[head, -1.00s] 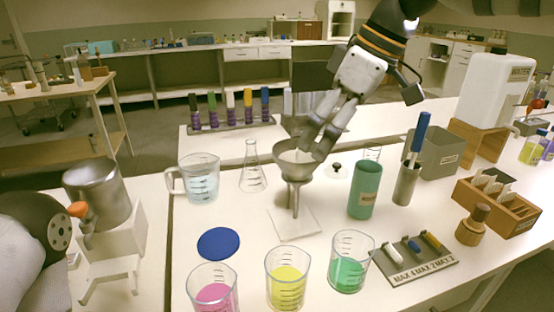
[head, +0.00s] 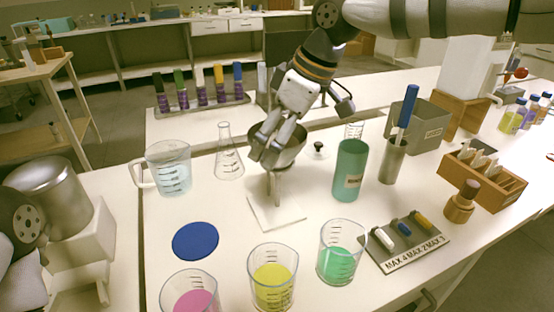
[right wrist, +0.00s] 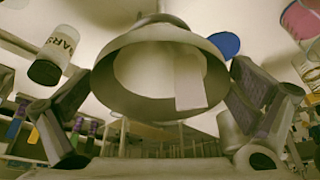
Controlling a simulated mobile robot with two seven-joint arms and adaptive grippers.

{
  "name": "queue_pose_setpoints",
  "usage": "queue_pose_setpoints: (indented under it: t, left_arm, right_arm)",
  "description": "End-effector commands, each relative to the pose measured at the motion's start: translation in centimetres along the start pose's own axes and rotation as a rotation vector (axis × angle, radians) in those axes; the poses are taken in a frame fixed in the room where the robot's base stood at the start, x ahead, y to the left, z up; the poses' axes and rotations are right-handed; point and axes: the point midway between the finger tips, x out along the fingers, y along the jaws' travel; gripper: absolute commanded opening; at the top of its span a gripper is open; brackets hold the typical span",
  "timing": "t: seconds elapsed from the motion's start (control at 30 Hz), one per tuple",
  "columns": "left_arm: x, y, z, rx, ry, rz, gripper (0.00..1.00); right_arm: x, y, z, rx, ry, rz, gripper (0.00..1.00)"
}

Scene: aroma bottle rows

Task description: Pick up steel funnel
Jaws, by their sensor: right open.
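The steel funnel (head: 289,154) is a grey metal cone with its wide mouth up. It sits on a stand with a white square base (head: 290,212) in the middle of the table. My right gripper (head: 263,150) is at the funnel, its fingers covering the left part of the cone in the head view. In the right wrist view, the funnel (right wrist: 120,85) fills the middle, between the spread fingers (right wrist: 163,100). The gripper is open; I cannot tell whether a finger touches the cone. My left gripper is not visible; only part of my left arm shows at the left edge.
A green cylinder (head: 350,172) stands right of the funnel, and a conical flask (head: 229,160) and a measuring jug (head: 170,172) stand left. Beakers with yellow (head: 272,285) and green (head: 341,260) liquid are in front. A blue disc (head: 195,241) lies front left.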

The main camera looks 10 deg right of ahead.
Motion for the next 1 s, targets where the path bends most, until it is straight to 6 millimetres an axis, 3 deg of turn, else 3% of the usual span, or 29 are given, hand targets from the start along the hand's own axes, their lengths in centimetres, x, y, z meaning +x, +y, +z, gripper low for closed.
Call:
queue_pose_setpoints:
  t: [0.17, 0.37, 0.67, 1.0]
  left_arm:
    - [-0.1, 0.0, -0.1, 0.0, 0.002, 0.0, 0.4]
    - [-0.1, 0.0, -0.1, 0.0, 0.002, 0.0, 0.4]
    - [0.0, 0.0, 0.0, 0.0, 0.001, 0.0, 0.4]
    - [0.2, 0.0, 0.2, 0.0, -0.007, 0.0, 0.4]
  right_arm:
    - [-0.2, 0.0, -0.1, -0.001, 0.002, 0.002, 0.98]
    - [-0.1, 0.0, -0.1, -0.001, 0.001, 0.002, 0.54]
    - [-0.4, 0.0, -0.2, 0.0, 0.002, 0.002, 0.54]
    - [-7.5, 0.0, -3.2, 0.0, 0.004, 0.003, 0.54]
